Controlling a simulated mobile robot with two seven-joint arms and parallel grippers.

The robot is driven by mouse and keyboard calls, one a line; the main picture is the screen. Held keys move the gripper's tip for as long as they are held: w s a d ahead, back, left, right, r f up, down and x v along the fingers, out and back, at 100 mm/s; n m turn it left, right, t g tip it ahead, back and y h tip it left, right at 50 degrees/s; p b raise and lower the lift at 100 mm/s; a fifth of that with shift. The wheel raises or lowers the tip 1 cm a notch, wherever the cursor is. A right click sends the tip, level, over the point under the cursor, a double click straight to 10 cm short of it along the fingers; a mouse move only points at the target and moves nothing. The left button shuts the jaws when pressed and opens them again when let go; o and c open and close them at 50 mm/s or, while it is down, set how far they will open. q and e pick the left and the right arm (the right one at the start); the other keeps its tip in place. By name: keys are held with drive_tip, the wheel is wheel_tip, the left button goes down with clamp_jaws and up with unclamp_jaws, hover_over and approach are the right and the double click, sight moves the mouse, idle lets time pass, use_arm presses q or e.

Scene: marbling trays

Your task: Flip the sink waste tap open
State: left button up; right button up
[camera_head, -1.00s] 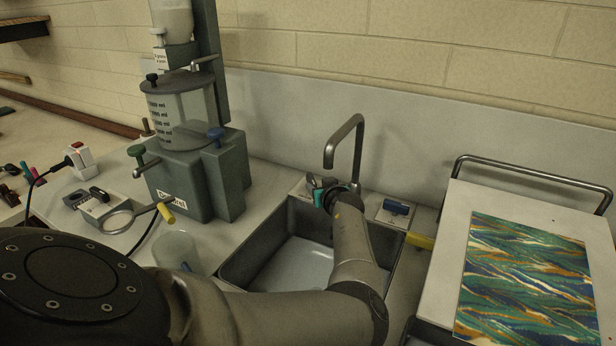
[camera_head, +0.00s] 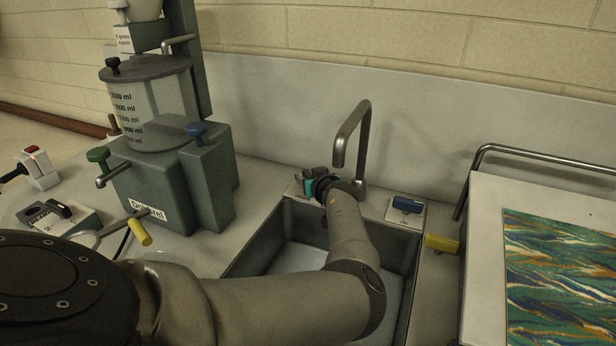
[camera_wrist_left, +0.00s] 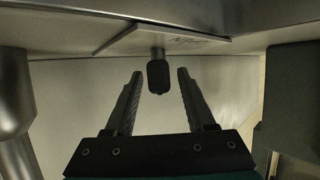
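My left gripper (camera_head: 312,184) reaches over the sink to a small pale plate (camera_head: 294,188) left of the spout. In the left wrist view the gripper (camera_wrist_left: 160,73) is open. A short dark tap handle (camera_wrist_left: 158,77) on a metal stem hangs from a labelled plate (camera_wrist_left: 165,40) and sits between the fingertips, with gaps on both sides. The label is too blurred to read. In the head view the gripper hides this handle. A second tap, with a blue handle (camera_head: 407,204), is on a plate right of the spout. My right gripper is not in view.
The curved spout (camera_head: 352,140) rises just right of the gripper. The dark sink basin (camera_head: 300,235) lies beneath my arm. A green dispenser (camera_head: 180,185) stands left, a yellow block (camera_head: 442,243) right, and a marbled sheet (camera_head: 565,275) lies on the board at far right.

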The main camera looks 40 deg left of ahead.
use_arm(q)
clamp_jaws()
idle(0.3)
drive_tip(key=shift+r+p, duration=0.2)
drive_tip(key=shift+p, duration=0.7)
drive_tip(key=m+t+h+p, duration=0.1)
drive_tip(key=p, duration=0.2)
drive_tip(key=m+t+h+p, duration=0.1)
drive_tip(key=m+p, duration=0.1)
drive_tip(key=p, duration=0.1)
drive_tip(key=m+t+h+p, duration=0.1)
drive_tip(key=t+p, duration=0.1)
drive_tip(key=p, duration=0.1)
drive_tip(key=shift+r+m+h+p, duration=0.25)
drive_tip(key=shift+m+h+p, duration=0.05)
drive_tip(key=shift+h+p, duration=0.1)
drive_tip(key=shift+w+f+m+t+h+p, duration=0.15)
drive_tip(key=shift+m+t+h+p, duration=0.4)
drive_tip(key=shift+m+h, duration=0.3)
drive_tip(key=shift+m+t+h, duration=0.25)
drive_tip(key=shift+m+h, duration=0.5)
drive_tip(key=shift+h, duration=0.4)
